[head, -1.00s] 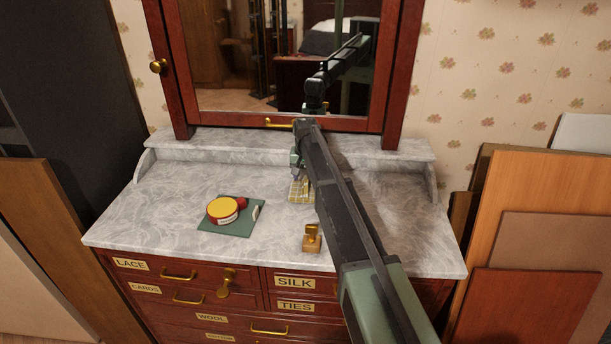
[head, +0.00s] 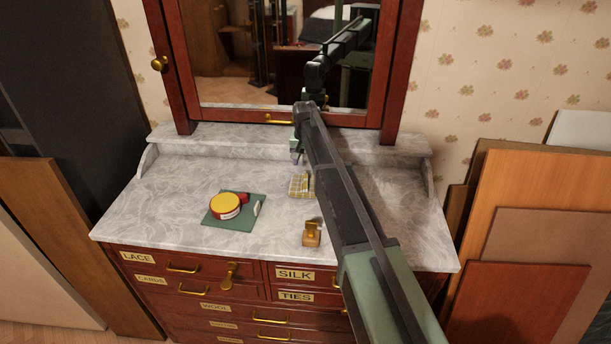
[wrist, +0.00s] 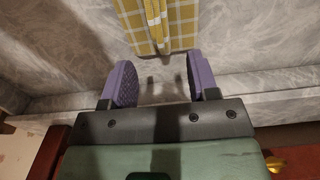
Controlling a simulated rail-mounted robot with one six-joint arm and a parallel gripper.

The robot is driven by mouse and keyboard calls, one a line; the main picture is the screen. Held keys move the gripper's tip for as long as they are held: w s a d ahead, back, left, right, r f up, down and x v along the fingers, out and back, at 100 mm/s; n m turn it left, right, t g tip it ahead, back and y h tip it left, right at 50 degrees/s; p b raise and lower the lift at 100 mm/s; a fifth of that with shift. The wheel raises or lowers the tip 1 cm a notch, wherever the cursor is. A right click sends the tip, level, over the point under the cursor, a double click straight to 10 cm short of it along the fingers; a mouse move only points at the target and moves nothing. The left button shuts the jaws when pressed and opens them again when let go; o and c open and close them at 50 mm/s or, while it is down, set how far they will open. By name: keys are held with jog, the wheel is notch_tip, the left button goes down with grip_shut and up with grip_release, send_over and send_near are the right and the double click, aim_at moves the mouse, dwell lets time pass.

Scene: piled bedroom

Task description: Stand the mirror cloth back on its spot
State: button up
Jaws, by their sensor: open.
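The mirror cloth (head: 297,189), yellow and white checked, is on the grey marble top near its middle. A narrow raised yellow part shows at its right side. In the wrist view the cloth (wrist: 132,14) is at the top centre, beyond my fingertips. My gripper (head: 297,158) is open and empty, above and behind the cloth in the head view. The wrist view shows my two purple fingers (wrist: 155,80) spread apart with only marble between them, clear of the cloth. My arm hides part of the top to the right of the cloth.
A green mat (head: 218,217) with a yellow-lidded round tin (head: 226,204) lies to the left. A small wooden block with a brass top (head: 311,236) stands near the front. The mirror (head: 240,88) rises behind. The marble at left (head: 165,200) is clear.

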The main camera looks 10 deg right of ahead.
dwell(0.6)
jog(key=shift+s+n, duration=0.3)
jog(key=shift+s, duration=0.05)
jog(key=s+n, duration=0.2)
jog(key=s, duration=3.5)
jog(key=shift+n, duration=0.4)
jog(key=shift+w, duration=0.1)
